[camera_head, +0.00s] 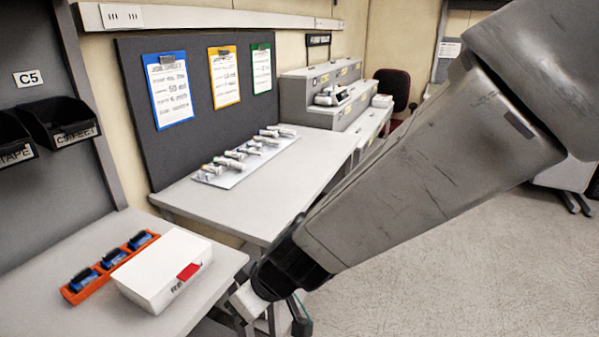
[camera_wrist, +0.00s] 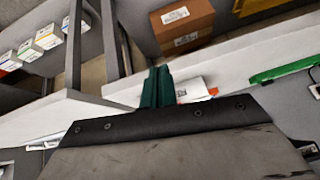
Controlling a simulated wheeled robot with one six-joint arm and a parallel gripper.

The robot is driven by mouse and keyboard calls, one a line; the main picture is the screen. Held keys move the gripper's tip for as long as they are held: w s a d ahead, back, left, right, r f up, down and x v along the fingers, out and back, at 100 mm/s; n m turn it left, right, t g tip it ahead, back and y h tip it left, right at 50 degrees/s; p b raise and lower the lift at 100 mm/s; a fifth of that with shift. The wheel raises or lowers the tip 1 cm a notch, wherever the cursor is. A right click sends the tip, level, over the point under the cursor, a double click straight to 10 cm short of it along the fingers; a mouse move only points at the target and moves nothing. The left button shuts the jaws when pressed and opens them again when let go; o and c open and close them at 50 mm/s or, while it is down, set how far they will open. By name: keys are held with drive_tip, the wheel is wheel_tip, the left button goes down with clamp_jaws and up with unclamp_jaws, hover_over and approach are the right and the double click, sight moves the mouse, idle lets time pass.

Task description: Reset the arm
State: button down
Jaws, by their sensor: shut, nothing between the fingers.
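My gripper shows in the wrist view as two dark green fingers (camera_wrist: 157,87) pressed together, with nothing held between them. In the head view my arm reaches down from the upper right, and its dark wrist end hangs beside the front right corner of the near table (camera_head: 210,292). The fingers are mostly hidden there. A white box (camera_head: 160,262) with a red label lies on the near table, left of my wrist. An orange tray (camera_head: 72,297) holding three blue and black devices lies beside the box.
A farther table (camera_head: 300,170) carries a pale board with several small devices. Grey cabinets (camera_head: 300,98) and a dark chair (camera_head: 392,88) stand behind. Open floor (camera_head: 430,260) lies at right. The wrist view shows a brown carton (camera_wrist: 183,22), several small boxes (camera_wrist: 48,37) and a green strip (camera_wrist: 283,70).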

drive_tip(key=s+d+r+m+h, duration=0.2)
drive_tip(key=s+d+r+m, duration=0.1)
drive_tip(key=d, duration=0.9)
drive_tip(key=s+d+r+m+h, duration=0.2)
drive_tip(key=s+d+r+m, duration=0.2)
drive_tip(key=d, duration=0.9)
drive_tip(key=s+d+r+m+h, duration=0.2)
drive_tip(key=d+r+m, duration=0.3)
drive_tip(key=d, duration=0.8)
wheel_tip(320, 180, up, 3)
drive_tip(key=shift+s+d+f+g+h, duration=0.1)
drive_tip(key=shift+s+d+g+h, duration=0.15)
drive_tip(key=shift+s, duration=0.65)
